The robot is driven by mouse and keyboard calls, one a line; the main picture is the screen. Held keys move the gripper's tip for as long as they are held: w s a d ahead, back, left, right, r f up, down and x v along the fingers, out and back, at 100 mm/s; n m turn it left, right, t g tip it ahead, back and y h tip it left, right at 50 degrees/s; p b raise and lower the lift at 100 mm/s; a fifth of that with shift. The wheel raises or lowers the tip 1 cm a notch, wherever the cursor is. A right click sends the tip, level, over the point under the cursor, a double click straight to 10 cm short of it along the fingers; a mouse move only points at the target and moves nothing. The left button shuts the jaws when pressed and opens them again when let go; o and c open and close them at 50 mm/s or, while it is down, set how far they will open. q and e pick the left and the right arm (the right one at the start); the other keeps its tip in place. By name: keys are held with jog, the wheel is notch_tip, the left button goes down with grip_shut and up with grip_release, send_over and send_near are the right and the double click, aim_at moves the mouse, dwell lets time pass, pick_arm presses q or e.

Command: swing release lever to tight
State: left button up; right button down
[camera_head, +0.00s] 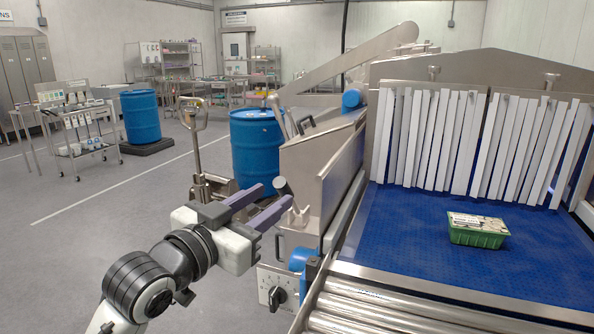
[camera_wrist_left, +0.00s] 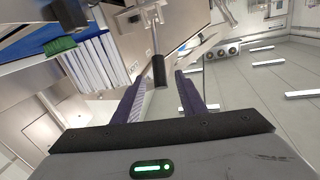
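The release lever (camera_head: 283,187) is a short metal arm with a dark grip on the side of the conveyor's steel housing. The grip also shows in the left wrist view (camera_wrist_left: 160,72), between the fingertips with a gap on each side. My left gripper (camera_head: 275,194) is open, its purple fingers pointing at the lever; they also show in the left wrist view (camera_wrist_left: 160,80). I cannot tell whether a finger touches the grip. My right gripper is not in view.
A control box with a dark knob (camera_head: 278,296) sits below the lever. The blue belt (camera_head: 400,232) carries a green tray (camera_head: 476,230) before white strip curtains (camera_head: 480,140). A blue drum (camera_head: 256,150) stands behind.

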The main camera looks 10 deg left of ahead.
pick_arm(q)
jog(key=p+x, duration=0.1)
jog(key=x, duration=0.8)
jog(key=shift+w+d, duration=0.15)
jog(key=shift+w, duration=0.15)
jog(key=shift+f, duration=0.1)
jog(key=shift+c, duration=0.4)
grip_shut()
